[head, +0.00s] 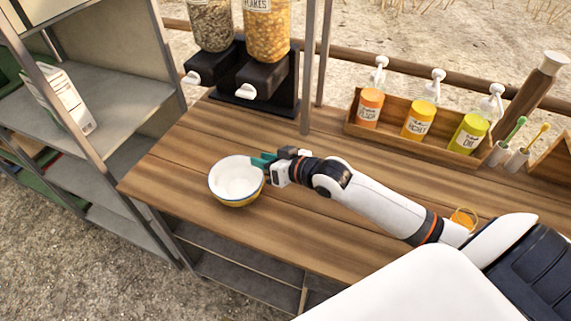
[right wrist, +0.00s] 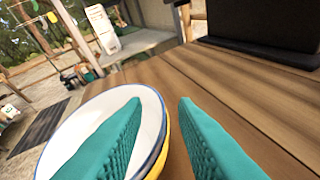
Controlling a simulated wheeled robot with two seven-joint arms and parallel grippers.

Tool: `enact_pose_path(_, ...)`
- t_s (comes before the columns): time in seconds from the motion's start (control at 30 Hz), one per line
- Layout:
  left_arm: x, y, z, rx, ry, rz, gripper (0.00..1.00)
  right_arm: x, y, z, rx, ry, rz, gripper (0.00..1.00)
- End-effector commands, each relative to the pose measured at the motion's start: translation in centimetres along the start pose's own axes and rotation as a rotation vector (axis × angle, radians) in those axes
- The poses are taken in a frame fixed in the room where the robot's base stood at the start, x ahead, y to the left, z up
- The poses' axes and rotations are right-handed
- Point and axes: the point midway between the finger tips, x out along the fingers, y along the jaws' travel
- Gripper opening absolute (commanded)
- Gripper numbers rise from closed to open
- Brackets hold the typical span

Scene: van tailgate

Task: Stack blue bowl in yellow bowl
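Two bowls sit nested on the wooden counter. The blue bowl (head: 237,175) has a white inside and a blue rim, and it also shows in the right wrist view (right wrist: 152,103). The yellow bowl is under it; only a yellow band (head: 240,204) shows in the head view, and a yellow edge (right wrist: 160,160) in the right wrist view. My right gripper (head: 260,161), with teal fingers, is at the bowls' right edge. It is open and empty, with one finger over the bowl's inside and the other outside the rim. I cannot tell whether it touches. My left gripper is out of view.
The wooden counter (head: 180,165) is clear around the bowls. Cereal dispensers (head: 262,75) stand behind them. A wooden rack (head: 400,135) with several pump bottles is at the back right. Grey shelves (head: 90,115) stand left of the counter. A small orange item (head: 463,216) is partly hidden by my arm.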

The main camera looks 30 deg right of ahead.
Motion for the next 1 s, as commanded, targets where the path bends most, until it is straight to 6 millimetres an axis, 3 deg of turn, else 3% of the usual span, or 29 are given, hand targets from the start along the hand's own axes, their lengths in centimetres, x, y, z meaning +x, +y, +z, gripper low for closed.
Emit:
enact_pose_path(0.2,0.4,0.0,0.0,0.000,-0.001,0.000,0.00,-5.2,-0.1,-0.2,-0.002,0.003,-0.001,0.26)
enact_pose_path(0.4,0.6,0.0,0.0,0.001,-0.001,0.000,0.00,-8.3,0.0,-0.2,0.000,0.002,-0.001,0.26)
enact_pose_path(0.6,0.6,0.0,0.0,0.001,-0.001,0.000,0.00,-9.6,0.1,0.0,0.000,-0.001,0.001,0.26)
enact_pose_path(1.0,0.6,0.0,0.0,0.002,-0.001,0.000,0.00,-9.6,0.0,0.0,0.000,-0.001,0.001,0.26)
